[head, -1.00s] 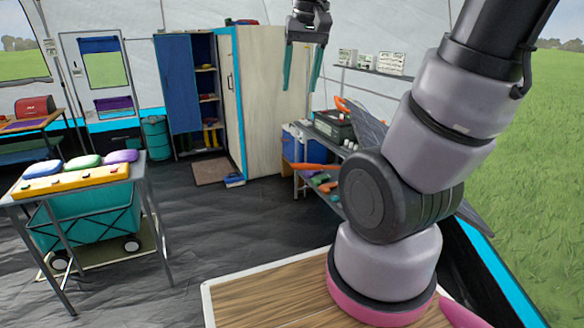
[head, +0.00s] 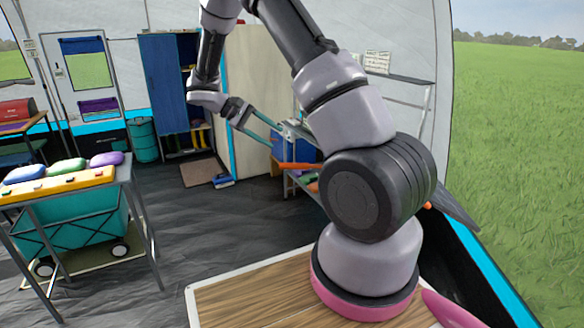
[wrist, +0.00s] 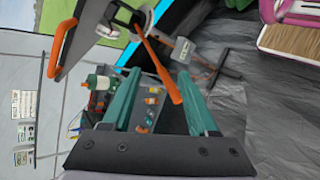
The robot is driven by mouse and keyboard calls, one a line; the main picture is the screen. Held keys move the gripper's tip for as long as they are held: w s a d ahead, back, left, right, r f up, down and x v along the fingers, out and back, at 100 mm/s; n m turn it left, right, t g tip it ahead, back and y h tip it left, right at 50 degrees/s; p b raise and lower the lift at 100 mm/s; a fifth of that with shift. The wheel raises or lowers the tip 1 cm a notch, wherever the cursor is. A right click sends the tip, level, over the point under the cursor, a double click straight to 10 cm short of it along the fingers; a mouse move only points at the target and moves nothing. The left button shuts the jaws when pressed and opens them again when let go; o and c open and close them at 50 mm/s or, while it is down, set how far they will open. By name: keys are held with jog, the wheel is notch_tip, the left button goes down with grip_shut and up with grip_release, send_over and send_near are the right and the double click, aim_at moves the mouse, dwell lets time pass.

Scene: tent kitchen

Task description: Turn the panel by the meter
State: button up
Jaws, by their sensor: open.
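My gripper (head: 274,137) reaches out over the floor toward the right-hand bench, its teal fingers apart and empty. In the wrist view my gripper (wrist: 157,80) is open, with an orange bar (wrist: 160,70) showing between and beyond its fingertips; touching cannot be told. This bar also shows in the head view (head: 298,165). A dark panel (wrist: 88,38) with an orange edge handle is at the wrist view's upper left. In the head view my arm hides most of the panel; a dark corner (head: 455,207) shows. A small grey box, perhaps the meter (wrist: 182,49), stands beside the bar.
A shelf bench (wrist: 150,85) with bottles and small items lies beyond my fingers. A tall cabinet (head: 255,90) stands behind my gripper.

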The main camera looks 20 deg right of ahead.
aim_at(292, 166)
jog(key=w+a+f+n+t+h, duration=0.1)
jog(key=w+f+n+h, duration=0.3)
jog(key=f, duration=0.8)
jog(key=shift+m+h, duration=0.6)
jog(key=x, duration=0.7)
jog(key=w+x, duration=0.1)
jog(key=x, duration=0.2)
jog(key=shift+s+d+f, duration=0.1)
jog(key=shift+d+f, duration=0.2)
grip_shut()
